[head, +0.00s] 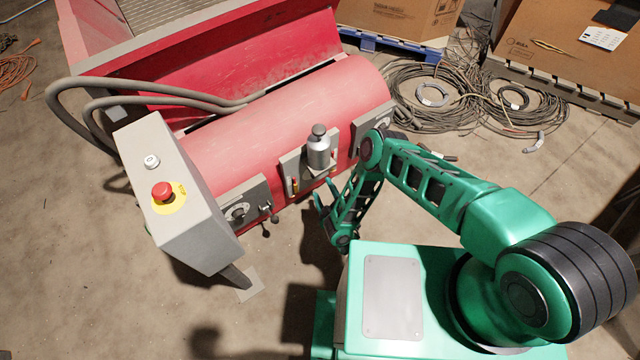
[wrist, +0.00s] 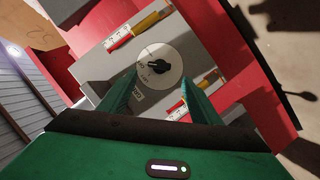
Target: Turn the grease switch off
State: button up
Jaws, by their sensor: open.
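In the wrist view, a round white dial with a black knob (wrist: 158,63), which looks like the grease switch, sits on a grey panel (wrist: 110,67). Its small lettering is too blurred to read, so I cannot tell its setting. My gripper (wrist: 160,98) is open, its two green fingers pointing towards the dial with nothing between them. In the head view my gripper (head: 322,195) is in front of the middle grey panel (head: 290,163), below a grey metal bottle (head: 318,150). The dial does not show clearly there.
Red and yellow gauges (wrist: 138,30) flank the dial. The panel is on a red machine (head: 300,100). A grey control box (head: 190,215) with a red button (head: 162,191) stands at left; another panel with a knob (head: 237,213) and levers is beside it. Cable coils (head: 440,95) lie behind.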

jog(key=shift+v, duration=1.35)
